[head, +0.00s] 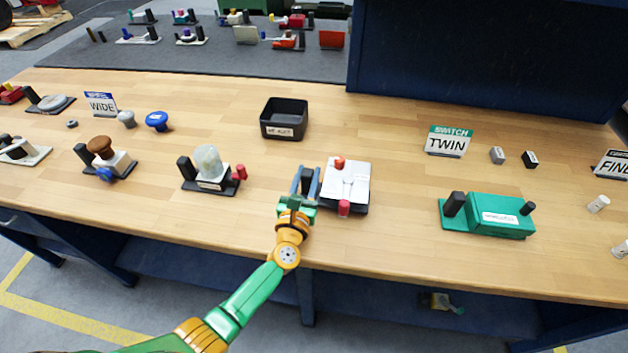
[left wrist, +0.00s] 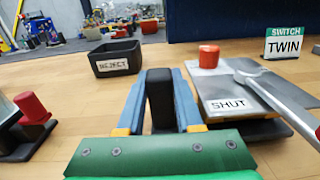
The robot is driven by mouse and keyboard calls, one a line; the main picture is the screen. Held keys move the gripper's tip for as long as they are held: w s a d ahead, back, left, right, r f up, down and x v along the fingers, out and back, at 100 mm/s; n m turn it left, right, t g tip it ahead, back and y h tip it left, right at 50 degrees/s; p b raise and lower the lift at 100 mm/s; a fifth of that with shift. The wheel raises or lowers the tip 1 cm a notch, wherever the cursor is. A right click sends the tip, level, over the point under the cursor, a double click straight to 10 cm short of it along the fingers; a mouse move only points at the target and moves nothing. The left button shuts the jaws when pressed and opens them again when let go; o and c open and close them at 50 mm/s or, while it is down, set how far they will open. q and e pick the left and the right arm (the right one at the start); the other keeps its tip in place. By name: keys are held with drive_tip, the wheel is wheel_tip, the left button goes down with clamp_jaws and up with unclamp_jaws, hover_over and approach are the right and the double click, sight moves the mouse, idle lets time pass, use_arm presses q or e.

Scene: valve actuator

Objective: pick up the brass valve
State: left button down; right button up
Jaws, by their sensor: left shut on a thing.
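A valve unit with a pale grey top plate (head: 347,183), two red knobs and a black base stands on the bench right of centre. In the left wrist view its plate (left wrist: 250,92) carries a SHUT label and a grey lever, and a strip of its side below looks brassy yellow. A black upright post (head: 307,180) stands at the unit's left. My left gripper (head: 306,184) is at this post, its blue fingers on either side. In the left wrist view the post (left wrist: 160,98) is between the fingers. The post's foot is hidden. My right gripper is not in view.
A black REJECT tray (head: 284,133) stands behind the gripper. A clear-domed unit (head: 210,172) is to the left, a green unit (head: 495,216) to the right. A TWIN sign (head: 448,141) stands further back. Bare wood lies between them.

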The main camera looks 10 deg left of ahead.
use_arm(q)
wheel_tip(320, 180, up, 2)
drive_tip(key=shift+r, duration=0.15)
drive_tip(key=s, duration=1.7)
drive_tip(key=shift+a, duration=0.35)
drive_tip(key=w, duration=0.3)
drive_tip(key=w+f, duration=0.1)
drive_tip(key=w, duration=0.5)
drive_tip(key=shift+f, duration=0.15)
drive_tip(key=w, duration=0.8)
drive_tip(key=shift+w+d+r, duration=0.1)
drive_tip(key=shift+d+r, duration=0.25)
drive_tip(key=shift+d, duration=0.05)
drive_tip(key=shift+f, duration=0.95)
drive_tip(key=shift+f, duration=0.3)
drive_tip(key=shift+f, duration=0.1)
